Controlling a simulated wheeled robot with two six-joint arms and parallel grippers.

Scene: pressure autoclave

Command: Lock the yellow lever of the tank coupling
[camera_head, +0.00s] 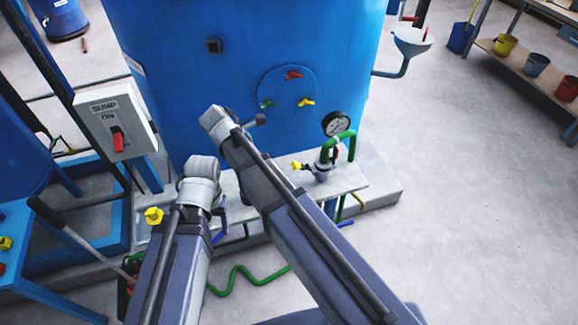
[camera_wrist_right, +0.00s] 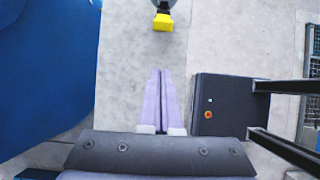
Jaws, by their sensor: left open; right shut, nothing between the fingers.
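A yellow handle (camera_head: 298,165) sits on a pipe fitting (camera_head: 322,168) on the pale bench beside the blue tank (camera_head: 240,60). A second yellow handle (camera_head: 153,215) shows at the bench's left end. I cannot tell which belongs to the tank coupling. My left gripper (camera_head: 221,214) is mostly hidden behind its own arm, open, near the bench front. A yellow block (camera_wrist_right: 162,22) lies ahead, apart from the fingertips.
A round gauge (camera_head: 336,124) and green pipe (camera_head: 349,142) stand at the bench's right end. A sump switch box (camera_head: 118,130) is left of the tank. A green hose (camera_head: 245,274) lies on the floor. The floor at right is clear, up to a shelf (camera_head: 525,75).

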